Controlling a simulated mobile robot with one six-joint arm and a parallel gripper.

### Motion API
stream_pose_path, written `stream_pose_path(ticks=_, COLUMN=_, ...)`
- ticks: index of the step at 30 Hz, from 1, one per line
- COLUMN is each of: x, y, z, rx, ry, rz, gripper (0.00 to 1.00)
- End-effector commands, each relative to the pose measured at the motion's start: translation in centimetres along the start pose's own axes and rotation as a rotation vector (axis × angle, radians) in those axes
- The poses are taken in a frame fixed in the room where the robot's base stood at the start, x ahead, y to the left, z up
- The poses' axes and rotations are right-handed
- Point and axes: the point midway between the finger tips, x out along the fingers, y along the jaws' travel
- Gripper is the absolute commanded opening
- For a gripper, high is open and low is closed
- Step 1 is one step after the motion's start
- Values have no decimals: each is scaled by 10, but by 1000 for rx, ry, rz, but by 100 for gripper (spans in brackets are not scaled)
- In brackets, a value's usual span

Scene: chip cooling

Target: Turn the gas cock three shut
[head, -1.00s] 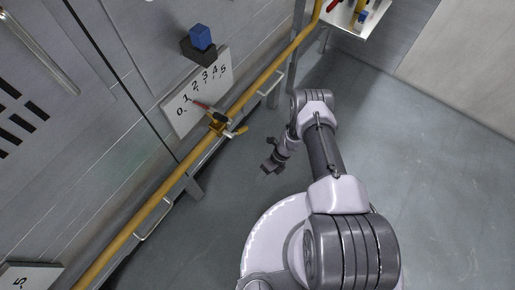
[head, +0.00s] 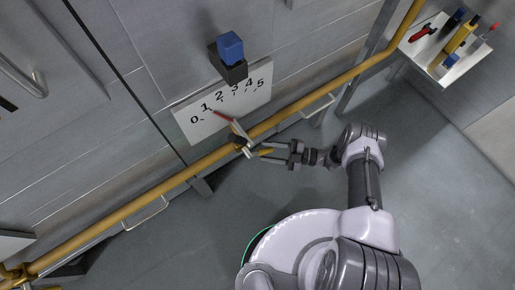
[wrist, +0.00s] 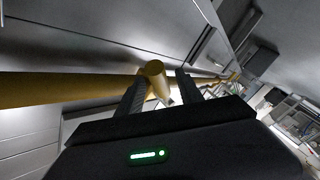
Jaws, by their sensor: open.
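The gas cock (head: 240,143) sits on the yellow pipe, below a white scale plate (head: 195,128) numbered 0 to 5. Its pointer (head: 223,118) has a red tip, which lies close to the 1. The cock's yellow handle (head: 265,152) sticks out to the right toward my arm. My gripper (head: 278,153) is open at the handle's end. In the wrist view, the round yellow handle end (wrist: 155,70) stands between the two dark fingers of my gripper (wrist: 160,80). I cannot tell whether a finger touches it.
A black block with a blue cube (head: 230,46) on it stands above the scale. The yellow pipe (head: 180,172) runs along the wall, with wire handles beneath it. A tray (head: 438,70) with tools is at upper right. The grey floor is open.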

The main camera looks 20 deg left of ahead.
Motion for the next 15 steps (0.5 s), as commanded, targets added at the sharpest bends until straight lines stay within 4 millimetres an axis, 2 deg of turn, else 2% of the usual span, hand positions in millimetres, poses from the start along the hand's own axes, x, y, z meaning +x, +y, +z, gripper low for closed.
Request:
stream_pose_path(ticks=3, x=23, y=-1, z=0, rx=0, ry=1, rz=-3, gripper=43)
stream_pose_path(ticks=6, x=35, y=-1, z=0, rx=1, ry=1, rz=-2, gripper=43)
stream_pose_path(ticks=15, x=44, y=-1, z=0, rx=0, ry=-1, rz=0, gripper=43)
